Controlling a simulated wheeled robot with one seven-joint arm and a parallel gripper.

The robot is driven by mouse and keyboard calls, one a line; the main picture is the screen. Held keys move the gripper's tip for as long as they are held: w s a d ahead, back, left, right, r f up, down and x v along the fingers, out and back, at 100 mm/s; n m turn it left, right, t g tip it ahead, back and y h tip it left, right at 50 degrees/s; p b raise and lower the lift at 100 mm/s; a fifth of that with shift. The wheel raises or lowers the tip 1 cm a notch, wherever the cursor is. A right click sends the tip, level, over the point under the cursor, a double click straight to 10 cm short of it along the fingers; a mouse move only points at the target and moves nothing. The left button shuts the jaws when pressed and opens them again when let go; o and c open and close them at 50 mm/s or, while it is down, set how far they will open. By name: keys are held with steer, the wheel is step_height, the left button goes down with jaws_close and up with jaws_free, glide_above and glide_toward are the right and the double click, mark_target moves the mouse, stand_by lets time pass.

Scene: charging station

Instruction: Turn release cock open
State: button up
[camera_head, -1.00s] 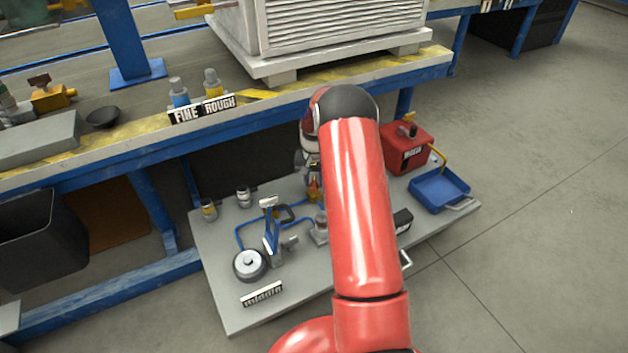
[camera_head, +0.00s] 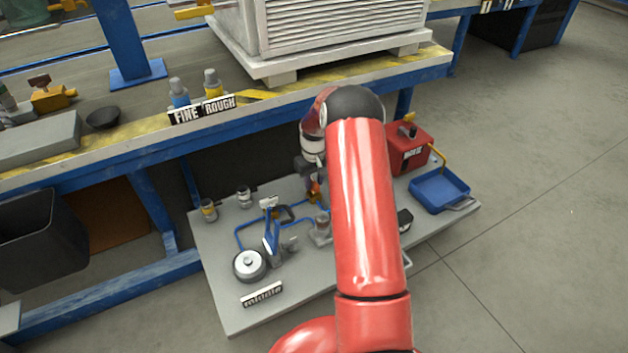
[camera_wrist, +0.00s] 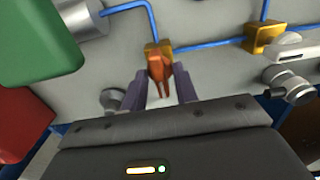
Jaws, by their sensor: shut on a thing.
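The release cock has a yellow-brass body (camera_wrist: 153,48) on a blue pipe line and an orange-red handle (camera_wrist: 160,72), both in the middle of the wrist view. My gripper (camera_wrist: 161,86) is shut on the orange-red handle, with one finger on each side of it. In the wrist view the handle lies roughly lengthwise between the fingers. In the head view a small orange part of the cock (camera_head: 315,188) shows under the wrist. My red arm hides much of the area around it, including the fingers.
Green (camera_wrist: 40,40) and red blocks sit left in the wrist view. The workbench (camera_head: 110,160) overhangs behind.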

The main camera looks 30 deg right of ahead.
mark_target(314, 181)
stand_by(0.3)
steer(key=o, duration=0.6)
steer(key=shift+r+p, duration=0.45)
steer(key=shift+r, duration=3.5)
